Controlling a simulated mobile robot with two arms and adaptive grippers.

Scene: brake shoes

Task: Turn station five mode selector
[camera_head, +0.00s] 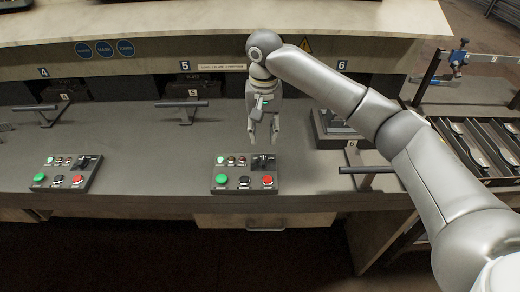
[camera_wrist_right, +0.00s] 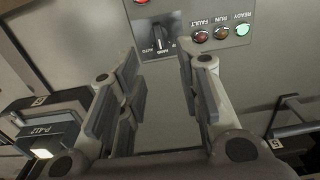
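The station five control box (camera_head: 228,189) sits near the bench's front edge. Its black mode selector (camera_head: 262,161) is at the box's upper right. In the right wrist view the selector (camera_wrist_right: 158,37) shows as a black knob with AUTO and HAND lettering beside it. My right gripper (camera_head: 263,141) points down, just behind and above the selector. In the wrist view its fingers (camera_wrist_right: 158,58) are spread, with empty space between them, and the selector lies beyond the tips, roughly between them. The fingers appear apart from the knob. My left gripper is not in view.
The same box carries green, black and red buttons and small lamps (camera_wrist_right: 221,33). A similar box (camera_head: 67,174) stands left at station four. Bar handles (camera_head: 186,106) stand behind the boxes, and another (camera_head: 367,170) is at right. A rack (camera_head: 480,145) holds metal parts at far right.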

